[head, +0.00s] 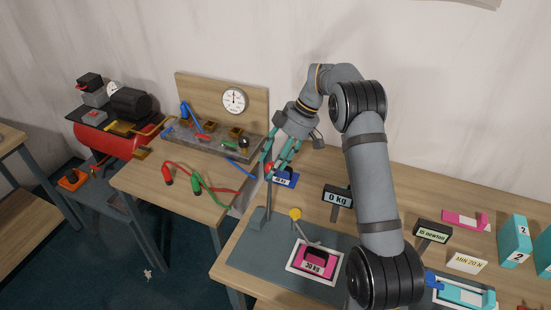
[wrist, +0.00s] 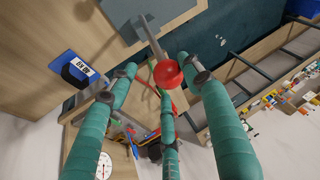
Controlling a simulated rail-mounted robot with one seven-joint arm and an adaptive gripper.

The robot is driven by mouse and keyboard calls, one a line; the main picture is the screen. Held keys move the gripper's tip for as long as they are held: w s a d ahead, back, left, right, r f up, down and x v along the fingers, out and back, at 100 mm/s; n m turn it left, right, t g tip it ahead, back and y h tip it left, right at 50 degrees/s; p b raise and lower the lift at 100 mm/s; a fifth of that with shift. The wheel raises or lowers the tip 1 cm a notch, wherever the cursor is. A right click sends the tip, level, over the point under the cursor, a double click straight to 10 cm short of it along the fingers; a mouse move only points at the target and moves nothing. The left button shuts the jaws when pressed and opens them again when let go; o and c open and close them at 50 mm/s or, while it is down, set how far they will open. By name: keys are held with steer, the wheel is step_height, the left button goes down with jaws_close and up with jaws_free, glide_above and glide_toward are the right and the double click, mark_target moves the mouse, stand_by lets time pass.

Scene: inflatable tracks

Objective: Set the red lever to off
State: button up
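The red lever is a thin grey rod with a red ball knob (wrist: 168,74) on top. In the head view the rod (head: 268,195) stands nearly upright from a small grey base on the grey plate (head: 248,252); its knob is partly hidden by my fingers. My gripper (head: 281,158) has teal fingers and hangs over the lever's top. In the wrist view the fingers are spread, with the knob between the fingertips. I cannot tell whether any finger touches it. No on or off marking is readable.
Close right of the lever are a blue weight (head: 284,178), a "0 KG" sign (head: 337,196), a yellow-knobbed lever (head: 295,214) and a pink 20 KG weight (head: 316,260). Red and green hoses (head: 200,187) lie on the table to the left, below a gauge (head: 234,100).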

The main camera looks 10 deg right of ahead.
steer(key=v, duration=1.2)
steer(key=shift+a+f, duration=0.1)
steer(key=shift+f, duration=0.05)
steer(key=x, duration=1.2)
steer(key=shift+s, duration=0.1)
steer(key=shift+a, duration=0.2)
steer(key=shift+s+d+r, duration=0.2)
steer(key=shift+s, duration=0.1)
steer(key=shift+w, duration=0.2)
